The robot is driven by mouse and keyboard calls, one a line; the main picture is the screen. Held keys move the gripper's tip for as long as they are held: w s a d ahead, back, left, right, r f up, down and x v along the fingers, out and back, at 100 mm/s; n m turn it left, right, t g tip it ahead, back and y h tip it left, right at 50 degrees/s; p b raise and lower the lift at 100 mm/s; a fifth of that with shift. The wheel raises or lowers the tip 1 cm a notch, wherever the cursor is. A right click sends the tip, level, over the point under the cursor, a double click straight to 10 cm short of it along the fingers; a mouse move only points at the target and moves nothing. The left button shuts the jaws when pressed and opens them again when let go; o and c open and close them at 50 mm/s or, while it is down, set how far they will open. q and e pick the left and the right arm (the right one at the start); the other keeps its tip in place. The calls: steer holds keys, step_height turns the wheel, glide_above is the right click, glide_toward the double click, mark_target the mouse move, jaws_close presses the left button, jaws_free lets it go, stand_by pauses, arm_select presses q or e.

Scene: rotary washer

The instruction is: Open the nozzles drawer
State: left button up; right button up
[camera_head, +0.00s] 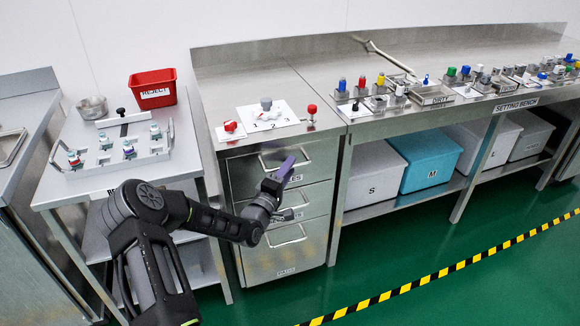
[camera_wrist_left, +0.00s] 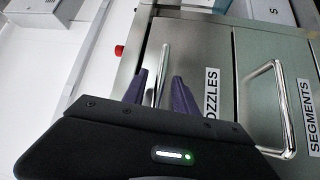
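The nozzles drawer (camera_head: 240,178) is the top drawer of the steel cabinet, and it looks shut. Its label "NOZZLES" (camera_wrist_left: 211,92) is partly covered in the left wrist view. Its bar handle (camera_wrist_left: 165,62) stands between the two purple fingers of my left gripper (camera_wrist_left: 160,92), with a gap to each finger. My left gripper (camera_head: 280,174) is open in front of the top drawer in the head view and hides part of the handle and label. Whether a finger touches the handle, I cannot tell. My right gripper is not in view.
Below are the segments drawer, with its handle (camera_wrist_left: 282,105) and label (camera_wrist_left: 311,117), and a bottom drawer (camera_head: 285,262). On the cabinet top are red knobs and a numbered plate (camera_head: 267,115). A side table (camera_head: 75,185) stands left. Green floor is clear in front.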

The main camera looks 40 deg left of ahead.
arm_select(q)
steer(key=shift+w+a+r, duration=0.1)
steer(key=shift+w, duration=0.55)
jaws_close()
stand_by(1.0)
